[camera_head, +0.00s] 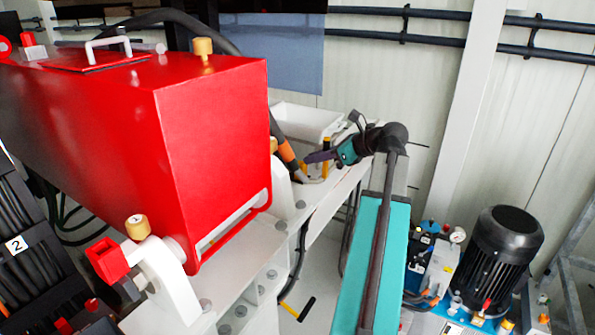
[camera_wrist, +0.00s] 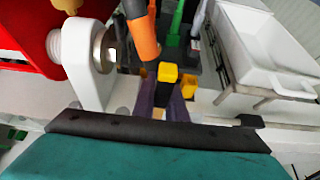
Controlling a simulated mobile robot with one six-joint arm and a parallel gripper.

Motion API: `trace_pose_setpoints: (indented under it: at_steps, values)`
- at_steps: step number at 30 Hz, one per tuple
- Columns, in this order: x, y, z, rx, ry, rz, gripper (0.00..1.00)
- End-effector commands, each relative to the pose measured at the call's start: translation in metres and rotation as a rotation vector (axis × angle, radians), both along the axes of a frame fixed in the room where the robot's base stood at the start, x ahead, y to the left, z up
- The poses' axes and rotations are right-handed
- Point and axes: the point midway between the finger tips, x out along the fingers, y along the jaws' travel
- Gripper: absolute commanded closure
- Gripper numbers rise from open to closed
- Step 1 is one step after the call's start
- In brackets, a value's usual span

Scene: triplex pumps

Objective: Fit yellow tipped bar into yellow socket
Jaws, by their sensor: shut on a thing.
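My gripper (camera_head: 309,158) has dark purple fingers and is at the end of the teal wrist, over the white frame behind the red tank. In the wrist view my gripper (camera_wrist: 166,104) is shut on a dark bar with a yellow tip (camera_wrist: 168,72), which stands up between the fingers. In the head view a small yellow patch (camera_head: 304,167) shows at the fingertips. Another yellow piece (camera_wrist: 187,80) is just right of the held bar; I cannot tell whether it is the socket. The bar's lower end is hidden by the fingers.
An orange-ended hose (camera_head: 288,155) hangs close beside the fingers. The red tank (camera_head: 215,140) and its white bracket (camera_wrist: 88,60) stand to the left. A white tray (camera_wrist: 262,45) is at the right in the wrist view, with green and black bars behind the gripper.

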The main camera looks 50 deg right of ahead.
Motion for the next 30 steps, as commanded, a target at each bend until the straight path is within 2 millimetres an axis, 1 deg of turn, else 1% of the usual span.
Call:
trace_pose_setpoints:
  at_steps: [5,18,30]
  values:
    - [0.016,-0.006,0.001,0.001,-0.001,0.002,1.0]
    - [0.084,-0.028,-0.006,0.001,0.0,0.003,1.0]
    - [0.139,-0.046,-0.011,0.001,0.0,0.003,1.0]
